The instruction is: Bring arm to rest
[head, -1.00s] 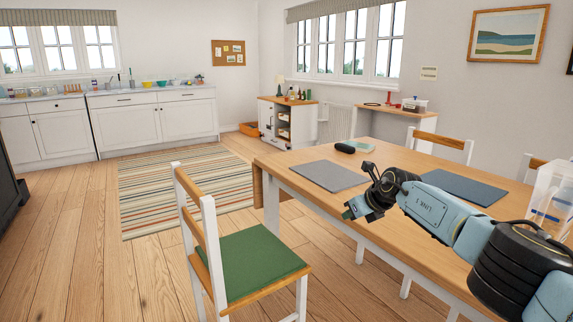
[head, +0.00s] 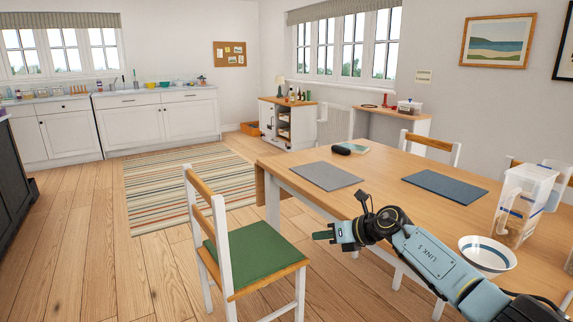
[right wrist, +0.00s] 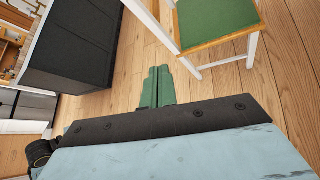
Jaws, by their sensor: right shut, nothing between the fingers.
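My right arm reaches in from the lower right in the head view, in front of the near edge of the dining table (head: 400,215). My right gripper (head: 322,236) points left, just right of the green seat of a chair. In the right wrist view its green fingers (right wrist: 157,87) lie together with nothing between them, above the wooden floor. My left gripper is in neither view.
A chair with a green seat (head: 255,256) stands close to the gripper. A black cabinet (right wrist: 75,45) shows in the wrist view. Open floor lies left.

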